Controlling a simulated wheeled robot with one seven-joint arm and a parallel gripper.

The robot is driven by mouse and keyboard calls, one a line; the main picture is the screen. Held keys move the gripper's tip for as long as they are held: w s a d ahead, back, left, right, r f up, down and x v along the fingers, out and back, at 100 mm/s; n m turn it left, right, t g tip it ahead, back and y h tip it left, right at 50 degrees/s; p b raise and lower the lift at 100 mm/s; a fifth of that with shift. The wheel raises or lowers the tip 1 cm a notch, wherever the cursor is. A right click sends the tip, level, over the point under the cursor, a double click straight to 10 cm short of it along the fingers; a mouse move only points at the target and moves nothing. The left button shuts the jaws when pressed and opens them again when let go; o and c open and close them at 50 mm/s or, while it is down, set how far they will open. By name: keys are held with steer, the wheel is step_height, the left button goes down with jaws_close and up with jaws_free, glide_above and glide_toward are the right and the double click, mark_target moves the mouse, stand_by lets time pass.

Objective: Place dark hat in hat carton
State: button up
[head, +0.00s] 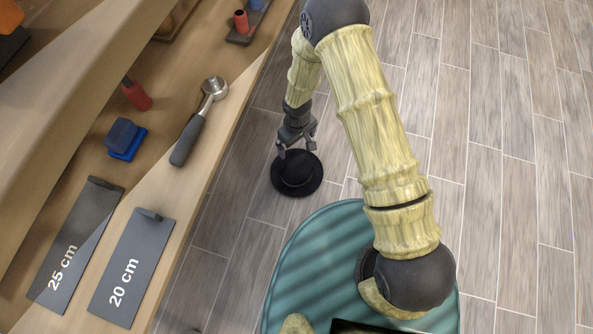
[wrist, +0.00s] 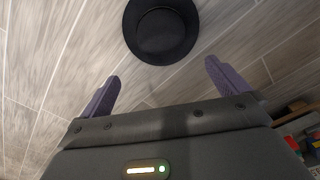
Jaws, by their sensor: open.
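A dark, round hat with a flat brim (head: 297,180) shows beyond the front of my base in the head view, against the wood-look floor. My gripper (head: 298,150) is just above its far edge in that picture, with open fingers. In the wrist view the hat (wrist: 162,32) lies beyond the two spread purple fingertips (wrist: 165,80), at the top of the picture. The space between the fingers is empty and the hat is apart from them. I cannot make out a hat carton in either view.
A wooden shelf (head: 232,120) runs along the left with a portafilter-like tool (head: 200,120), a blue block (head: 125,138), a red-handled item (head: 136,95) and grey plates marked 25 cm (head: 75,240) and 20 cm (head: 133,265). The floor (head: 500,150) on the right is clear.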

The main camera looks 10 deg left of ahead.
steer(key=b, duration=0.4)
glide_above(297, 160)
steer(key=f, duration=0.7)
steer(key=shift+w+f, duration=0.2)
steer(key=shift+f, duration=0.05)
step_height(297, 160, down, 5)
steer(key=b, duration=0.4)
steer(key=shift+s+f, duration=0.15)
steer(key=c, duration=1)
steer(key=shift+o, duration=0.2)
steer(key=shift+r, duration=0.2)
